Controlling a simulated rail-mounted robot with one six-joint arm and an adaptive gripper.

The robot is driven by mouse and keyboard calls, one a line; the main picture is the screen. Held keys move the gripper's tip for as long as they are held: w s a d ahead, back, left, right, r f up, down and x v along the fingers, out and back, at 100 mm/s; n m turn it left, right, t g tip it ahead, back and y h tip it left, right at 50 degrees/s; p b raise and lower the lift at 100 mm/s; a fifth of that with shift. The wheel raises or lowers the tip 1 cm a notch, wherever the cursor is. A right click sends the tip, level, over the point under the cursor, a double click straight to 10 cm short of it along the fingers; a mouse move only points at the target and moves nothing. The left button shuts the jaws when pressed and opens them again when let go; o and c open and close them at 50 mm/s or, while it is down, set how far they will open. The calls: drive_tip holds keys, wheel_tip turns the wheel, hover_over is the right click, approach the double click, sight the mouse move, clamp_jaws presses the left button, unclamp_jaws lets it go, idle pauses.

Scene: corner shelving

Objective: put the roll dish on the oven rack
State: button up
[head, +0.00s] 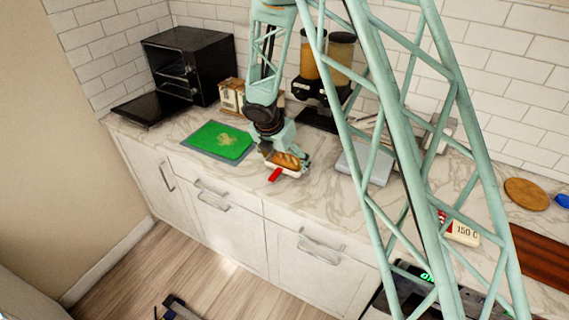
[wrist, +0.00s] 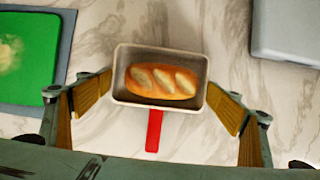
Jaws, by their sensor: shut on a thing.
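The roll dish (wrist: 160,103) is a small white rectangular dish with a red handle, and a brown bread roll (wrist: 163,81) lies in it. In the head view the dish (head: 283,172) is over the counter near its front edge. My gripper (head: 285,160) has its yellow-padded fingers (wrist: 160,98) at the two short ends of the dish and is shut on it. The handle points toward my wrist. I cannot tell whether the dish touches the counter. The black oven (head: 208,65) stands at the back left with its door (head: 150,105) folded down, and its rack (head: 172,70) shows inside.
A green cutting board (head: 220,140) on a grey mat lies between the oven and my gripper. A paper-wrapped box (head: 231,96), a dispenser (head: 322,85) and a grey flat appliance (head: 365,163) stand behind or right. My lattice column hides part of the counter.

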sight(278, 170)
drive_tip(key=shift+f, duration=0.35)
drive_tip(key=shift+f, duration=0.15)
drive_tip(key=o, duration=1)
drive_tip(key=shift+r, duration=0.2)
drive_tip(key=shift+s+r, duration=0.1)
drive_tip(key=shift+r, duration=0.15)
drive_tip(key=shift+p+v, duration=1.05)
drive_tip(key=shift+v, duration=4.65)
